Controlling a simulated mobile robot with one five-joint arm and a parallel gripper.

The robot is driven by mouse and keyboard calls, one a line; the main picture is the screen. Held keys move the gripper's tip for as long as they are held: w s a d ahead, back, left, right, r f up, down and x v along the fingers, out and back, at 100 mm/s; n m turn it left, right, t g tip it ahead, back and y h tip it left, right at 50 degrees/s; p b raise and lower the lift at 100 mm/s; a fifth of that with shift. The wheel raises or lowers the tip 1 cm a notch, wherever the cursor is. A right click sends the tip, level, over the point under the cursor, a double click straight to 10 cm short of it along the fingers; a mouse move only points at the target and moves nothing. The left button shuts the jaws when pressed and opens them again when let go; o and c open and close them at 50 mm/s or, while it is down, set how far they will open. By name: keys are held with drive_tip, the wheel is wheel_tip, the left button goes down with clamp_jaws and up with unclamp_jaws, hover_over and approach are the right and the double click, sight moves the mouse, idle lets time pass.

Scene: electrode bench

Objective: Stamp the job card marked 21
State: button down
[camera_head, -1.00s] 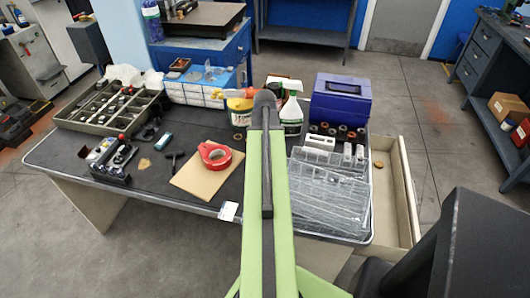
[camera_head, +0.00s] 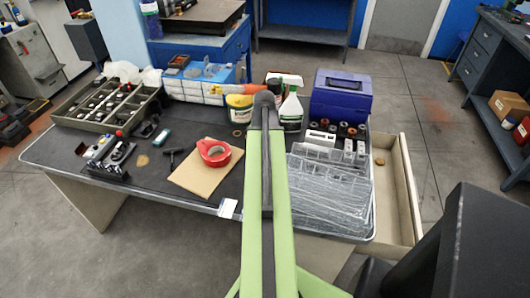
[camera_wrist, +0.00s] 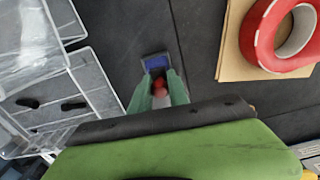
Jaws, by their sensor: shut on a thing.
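In the wrist view my gripper (camera_wrist: 158,94) has its two green fingers closed around a small stamp-like thing with a red knob (camera_wrist: 158,84). A blue block in a grey frame (camera_wrist: 156,63) shows just beyond the fingertips; I cannot tell whether it is part of the held thing or under it. In the head view my own arm hides the gripper. A small white card (camera_head: 228,208) lies at the table's front edge. No number can be read on it, so I cannot tell whether it is card 21.
Red tape (camera_head: 214,152) lies on a brown cardboard piece (camera_head: 190,183) left of my arm. Clear plastic trays (camera_head: 325,200) lie to the right. A spray bottle (camera_head: 291,108) and purple box (camera_head: 341,98) stand behind. A divided tray (camera_head: 64,122) is at the left.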

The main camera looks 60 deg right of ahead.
drive_tip(key=shift+f+b, duration=0.5)
idle(1.2)
wheel_tip(320, 180, up, 7)
drive_tip(key=p, duration=0.7)
drive_tip(key=shift+r, duration=0.1)
